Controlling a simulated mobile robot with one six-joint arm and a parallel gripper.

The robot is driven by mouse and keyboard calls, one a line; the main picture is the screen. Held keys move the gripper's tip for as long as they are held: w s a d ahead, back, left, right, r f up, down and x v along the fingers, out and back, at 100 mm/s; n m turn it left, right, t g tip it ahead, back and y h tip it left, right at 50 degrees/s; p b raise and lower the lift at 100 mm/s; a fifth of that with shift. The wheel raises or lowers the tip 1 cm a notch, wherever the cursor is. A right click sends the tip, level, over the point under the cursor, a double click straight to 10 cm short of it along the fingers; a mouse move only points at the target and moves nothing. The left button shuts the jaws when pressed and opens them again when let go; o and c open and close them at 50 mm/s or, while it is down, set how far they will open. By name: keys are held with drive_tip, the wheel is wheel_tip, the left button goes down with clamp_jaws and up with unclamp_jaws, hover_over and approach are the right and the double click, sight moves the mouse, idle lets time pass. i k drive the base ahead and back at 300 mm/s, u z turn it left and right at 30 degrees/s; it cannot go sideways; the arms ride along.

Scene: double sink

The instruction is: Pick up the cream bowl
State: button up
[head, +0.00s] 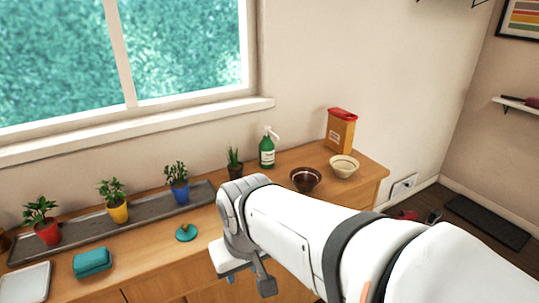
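The cream bowl (344,167) stands upright on the wooden counter near its right end. Its hollow looks empty. A dark brown bowl (305,179) sits just left of it, close beside it. My gripper (249,283) points down at the counter's front edge, left of and nearer than both bowls. Its two dark fingers look spread apart with nothing between them, though the view of them is small. My white arm crosses the lower right and hides part of the counter front.
An orange box with a red lid (340,133) stands behind the cream bowl. A green pump bottle (267,150) is behind the brown bowl. Several potted plants stand along a grey tray (145,220). A teal cloth (92,262) and a teal round item (186,233) lie on the left.

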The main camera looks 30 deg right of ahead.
sight(342, 166)
drive_tip(key=z, duration=1.25)
